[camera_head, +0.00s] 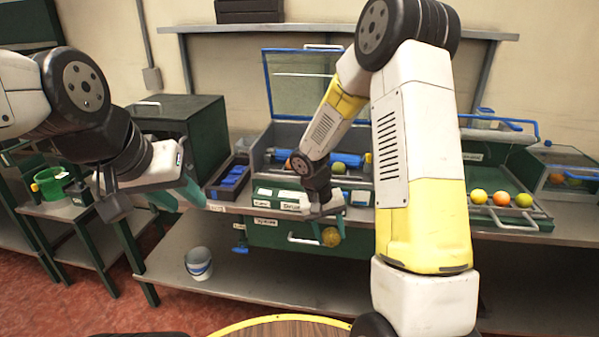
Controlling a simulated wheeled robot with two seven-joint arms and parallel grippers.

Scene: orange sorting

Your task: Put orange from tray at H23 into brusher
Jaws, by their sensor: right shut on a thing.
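My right gripper (326,216) is shut on a yellow orange (331,238), held in front of the front edge of the middle machine. That machine, seemingly the brusher (268,161), has its clear blue-framed lid raised. A green fruit (338,168) and part of an orange one show inside; my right forearm hides some of the interior. A green tray (493,174) to the right holds a yellow, an orange and a yellow-green fruit in a row at its front. I cannot read an H23 label. My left gripper (180,197) looks open and empty, at the left.
A dark green box (190,128) and a bin of blue items (229,178) stand left of the machine. A green bucket (52,182) is on the left table. A grey bucket (198,263) sits on the lower shelf. A clear-covered case (560,170) is at far right.

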